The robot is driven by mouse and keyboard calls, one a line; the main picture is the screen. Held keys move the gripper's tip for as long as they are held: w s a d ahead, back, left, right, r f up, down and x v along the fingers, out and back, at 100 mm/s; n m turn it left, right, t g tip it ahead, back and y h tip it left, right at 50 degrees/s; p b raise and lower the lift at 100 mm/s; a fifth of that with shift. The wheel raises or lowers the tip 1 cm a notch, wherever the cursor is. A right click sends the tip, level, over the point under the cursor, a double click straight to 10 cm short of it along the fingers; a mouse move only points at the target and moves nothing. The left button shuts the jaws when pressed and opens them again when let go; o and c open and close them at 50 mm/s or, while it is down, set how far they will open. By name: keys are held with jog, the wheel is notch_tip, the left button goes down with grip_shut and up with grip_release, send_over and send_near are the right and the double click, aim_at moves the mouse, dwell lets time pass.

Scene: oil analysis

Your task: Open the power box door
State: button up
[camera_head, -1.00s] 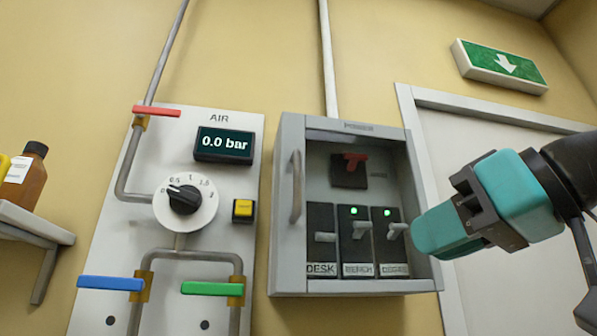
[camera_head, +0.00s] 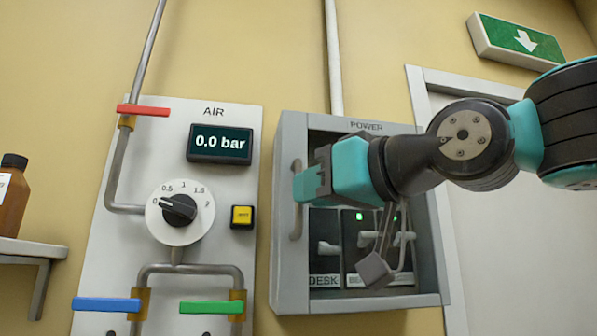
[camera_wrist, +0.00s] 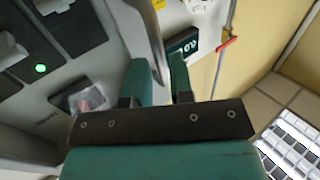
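The grey power box (camera_head: 288,290) hangs on the wall, labelled POWER. Its front frame looks shut, and switches show inside it. The vertical door handle (camera_head: 296,225) is on the left side of the front. My gripper (camera_head: 304,186) is at the handle's middle and covers part of it. In the wrist view the two teal fingers (camera_wrist: 160,78) stand apart, and a grey curved bar, likely the handle, runs down towards the gap between them. I cannot tell whether the fingers touch it.
The air panel (camera_head: 225,280) is close on the left, with a dial (camera_head: 180,212), a yellow button (camera_head: 242,216), and red, blue and green levers. A bottle (camera_head: 12,195) stands on a shelf at far left. A door frame (camera_head: 425,110) is on the right.

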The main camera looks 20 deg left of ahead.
aim_at(299, 229)
jog(key=shift+p+x, duration=0.55)
jog(key=shift+x, duration=1.05)
jog(key=shift+c, duration=0.3)
grip_shut()
